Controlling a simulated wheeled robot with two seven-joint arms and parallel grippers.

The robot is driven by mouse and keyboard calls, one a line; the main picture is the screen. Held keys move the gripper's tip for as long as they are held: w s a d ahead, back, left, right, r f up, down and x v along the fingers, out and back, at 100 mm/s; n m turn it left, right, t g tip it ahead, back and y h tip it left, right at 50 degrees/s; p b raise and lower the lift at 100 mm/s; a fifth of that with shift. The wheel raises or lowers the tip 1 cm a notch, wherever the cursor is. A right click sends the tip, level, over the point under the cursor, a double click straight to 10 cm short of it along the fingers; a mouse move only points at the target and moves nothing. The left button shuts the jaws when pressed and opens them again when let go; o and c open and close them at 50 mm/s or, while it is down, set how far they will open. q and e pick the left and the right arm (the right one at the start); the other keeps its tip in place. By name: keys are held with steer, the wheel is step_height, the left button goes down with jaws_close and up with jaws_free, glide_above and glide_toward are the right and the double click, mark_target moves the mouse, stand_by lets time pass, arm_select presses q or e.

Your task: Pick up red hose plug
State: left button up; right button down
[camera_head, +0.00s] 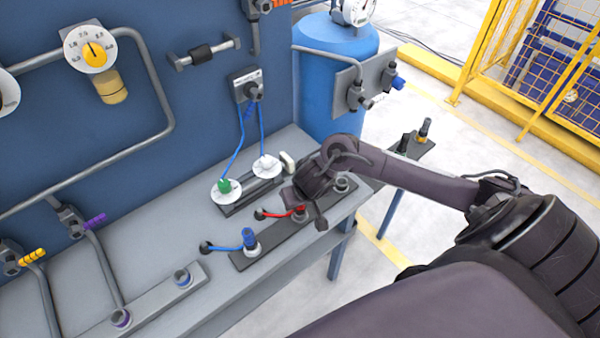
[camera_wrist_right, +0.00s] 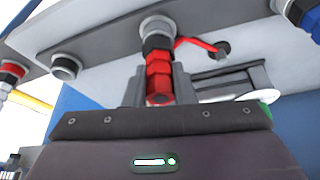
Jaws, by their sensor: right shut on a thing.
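The red hose plug (camera_head: 300,211) stands on a dark strip on the grey bench, with a short red hose (camera_head: 272,215) running left from it. In the right wrist view the red plug (camera_wrist_right: 159,75) lies between the two fingers, and its dark end meets a round grey socket (camera_wrist_right: 158,27). My right gripper (camera_head: 303,208) is shut on the plug from above and partly hides it in the head view. It also shows in the right wrist view (camera_wrist_right: 160,92). My left gripper is in neither view.
A blue plug (camera_head: 249,239) with a blue hose stands left on the same strip (camera_head: 275,245); an empty socket (camera_head: 342,184) is to the right. Behind are two white round fittings, one with a green knob (camera_head: 225,186). A blue tank (camera_head: 335,80) stands at the back.

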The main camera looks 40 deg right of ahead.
steer(key=r+p, duration=0.4)
steer(key=r, duration=0.7)
steer(key=shift+w, duration=0.2)
step_height(320, 180, up, 8)
steer(key=p, duration=0.5)
steer(key=shift+r+p, duration=0.2)
steer(key=shift+p, duration=0.2)
steer(key=shift+s, duration=0.1)
step_height(320, 180, up, 8)
steer(key=p, duration=0.1)
